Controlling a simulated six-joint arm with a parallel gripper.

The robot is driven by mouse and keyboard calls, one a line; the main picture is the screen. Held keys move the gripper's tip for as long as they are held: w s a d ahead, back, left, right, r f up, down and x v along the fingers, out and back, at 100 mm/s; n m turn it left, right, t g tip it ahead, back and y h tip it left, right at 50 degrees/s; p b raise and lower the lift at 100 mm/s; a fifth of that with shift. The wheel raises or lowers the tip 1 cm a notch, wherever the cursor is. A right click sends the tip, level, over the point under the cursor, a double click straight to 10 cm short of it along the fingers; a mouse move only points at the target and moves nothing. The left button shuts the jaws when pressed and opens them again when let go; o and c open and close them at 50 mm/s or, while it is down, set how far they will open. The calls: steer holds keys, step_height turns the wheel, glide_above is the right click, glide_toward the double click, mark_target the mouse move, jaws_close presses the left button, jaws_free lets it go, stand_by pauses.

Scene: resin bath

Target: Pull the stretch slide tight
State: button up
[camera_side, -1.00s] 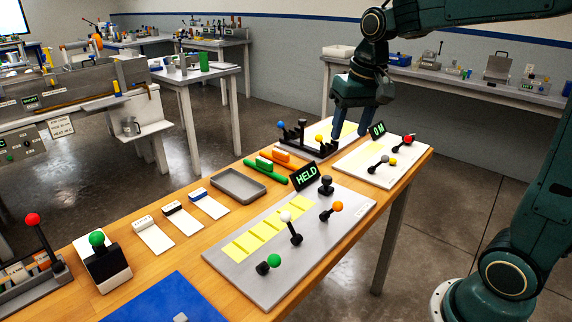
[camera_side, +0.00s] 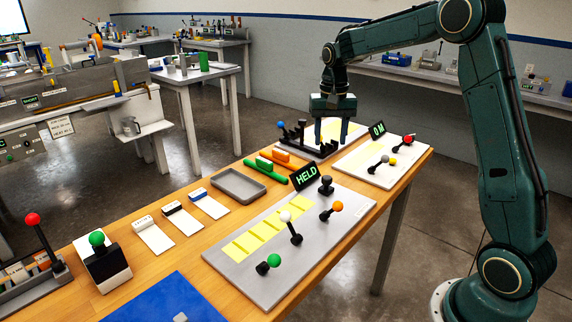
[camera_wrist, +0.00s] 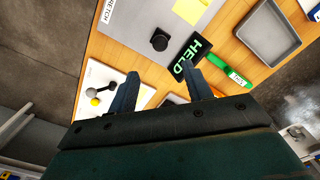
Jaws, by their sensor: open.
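The grey panel (camera_side: 250,268) carries the HELD display (camera_side: 306,176) and levers with white (camera_side: 285,216), orange (camera_side: 337,206) and green (camera_side: 274,260) knobs, plus a black knob (camera_side: 326,184). In the wrist view the panel's corner bears a STRETCH label (camera_wrist: 108,12), with the black knob (camera_wrist: 160,40) beside the display (camera_wrist: 192,54). I cannot tell which part is the slide. My gripper (camera_side: 331,141) is open and empty, above the black fixture (camera_side: 297,137) at the table's far end. Its fingers (camera_wrist: 160,72) point towards the panel's end in the wrist view.
The black fixture has a blue knob (camera_side: 280,124); my fingers hide part of it. A smaller white panel (camera_side: 376,150) with levers and a display (camera_side: 378,130) stands to its right. Green (camera_side: 264,171) and orange (camera_side: 289,160) bars and a grey tray (camera_side: 238,186) lie left.

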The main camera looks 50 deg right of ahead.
mark_target(327, 177)
steer(key=shift+f, duration=0.15)
step_height(327, 177, down, 14)
steer(key=shift+r, duration=0.25)
stand_by(0.5)
jaws_close()
